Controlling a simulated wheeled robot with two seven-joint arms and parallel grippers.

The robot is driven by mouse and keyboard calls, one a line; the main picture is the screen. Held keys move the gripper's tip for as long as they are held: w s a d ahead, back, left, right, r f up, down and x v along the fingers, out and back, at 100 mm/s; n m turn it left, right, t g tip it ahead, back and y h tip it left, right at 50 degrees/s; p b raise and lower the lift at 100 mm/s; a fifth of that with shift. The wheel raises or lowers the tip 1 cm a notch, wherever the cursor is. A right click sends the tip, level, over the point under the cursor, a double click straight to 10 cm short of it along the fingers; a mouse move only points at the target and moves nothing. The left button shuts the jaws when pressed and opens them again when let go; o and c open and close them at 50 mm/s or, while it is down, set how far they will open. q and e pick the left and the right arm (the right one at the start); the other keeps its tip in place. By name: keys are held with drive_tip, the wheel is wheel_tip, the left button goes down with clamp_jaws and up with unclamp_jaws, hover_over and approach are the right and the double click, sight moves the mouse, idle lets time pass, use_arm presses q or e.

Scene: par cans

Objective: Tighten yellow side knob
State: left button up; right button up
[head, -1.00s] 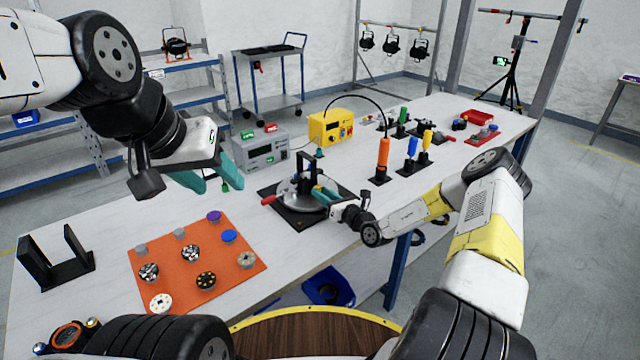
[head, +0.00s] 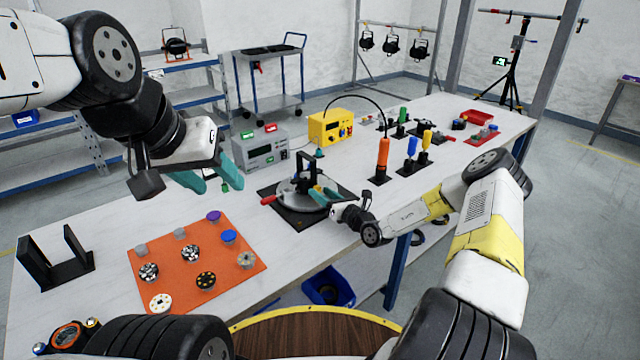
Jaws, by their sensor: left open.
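A round silver fixture (head: 292,197) with a black upright bracket sits on a black base plate (head: 300,222) on the white workbench. A red handle (head: 267,200) sticks out at its left side. I cannot make out a yellow side knob; it may be hidden or too small. My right gripper (head: 318,194) has its teal fingers at the right side of the fixture. Contact and finger gap are unclear there. My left gripper (head: 212,180) is open and empty, raised above the bench to the left of the fixture.
An orange mat (head: 190,268) with several round parts lies front left, beside a black holder (head: 55,260). A grey meter box (head: 262,153) and a yellow box (head: 330,127) stand behind. Upright coloured-handled tools (head: 384,155) stand to the right. Bare bench lies left of the fixture.

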drive_tip(key=v, duration=0.7)
drive_tip(key=shift+s+d, duration=0.25)
drive_tip(key=shift+s, duration=0.05)
